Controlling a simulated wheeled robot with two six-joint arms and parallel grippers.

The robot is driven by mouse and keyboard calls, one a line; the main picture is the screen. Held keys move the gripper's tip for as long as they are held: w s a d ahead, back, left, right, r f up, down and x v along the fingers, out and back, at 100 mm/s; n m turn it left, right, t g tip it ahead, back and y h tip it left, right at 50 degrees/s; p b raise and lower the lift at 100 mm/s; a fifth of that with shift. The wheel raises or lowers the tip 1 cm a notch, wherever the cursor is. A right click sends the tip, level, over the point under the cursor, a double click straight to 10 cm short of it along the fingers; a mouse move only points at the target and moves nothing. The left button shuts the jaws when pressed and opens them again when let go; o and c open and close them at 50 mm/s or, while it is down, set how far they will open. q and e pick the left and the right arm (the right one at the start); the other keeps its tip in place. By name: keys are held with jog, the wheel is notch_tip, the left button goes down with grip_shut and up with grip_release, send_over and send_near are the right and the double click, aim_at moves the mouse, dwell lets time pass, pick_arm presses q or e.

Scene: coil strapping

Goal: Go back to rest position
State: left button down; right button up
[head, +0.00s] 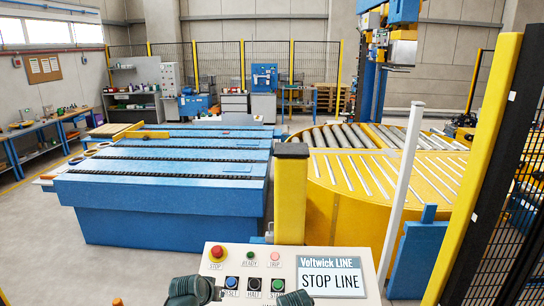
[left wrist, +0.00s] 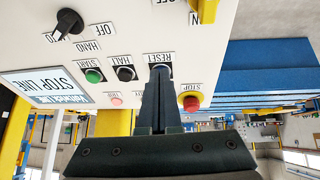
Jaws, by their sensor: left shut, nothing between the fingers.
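The control panel (head: 322,259) stands at the bottom middle of the head view. It bears a red stop button (head: 216,253), a blue reset button (head: 232,282), a black halt button (head: 254,284) and a green start button (head: 278,285). My left gripper (head: 219,293) is at the panel's lower left. In the left wrist view, which is upside down, its fingers (left wrist: 159,72) are shut and empty, with tips over the reset button; I cannot tell whether they touch it. My right gripper (head: 277,298) is partly cut off below the start button; its jaws are unclear.
The panel's display (head: 331,277) reads "STOP LINE". A blue conveyor (head: 160,215) lies behind at left, a yellow roller turntable (head: 350,205) at right. A yellow post (head: 291,205) stands just behind the panel. A black-mesh fence with yellow post (head: 475,170) is at right.

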pick_arm(q)
jog(key=s+f+n+g+y, duration=0.1)
jog(key=s+f+g, duration=0.25)
jog(key=s, duration=0.25)
jog(key=s+f+g, duration=0.2)
jog(key=s+g, duration=0.2)
jog(key=s, duration=0.2)
jog(key=s+d+f+m+y+b, duration=0.1)
jog(key=s+d+f+m+b, duration=0.2)
jog(key=d+f+b, duration=0.8)
jog(key=s+f+b, duration=0.1)
jog(key=s+b, duration=0.1)
jog(key=shift+s+d+f+m+y+b, duration=0.25)
jog(key=shift+s+f+m+y+b, duration=0.05)
jog(key=shift+s+f+m, duration=0.1)
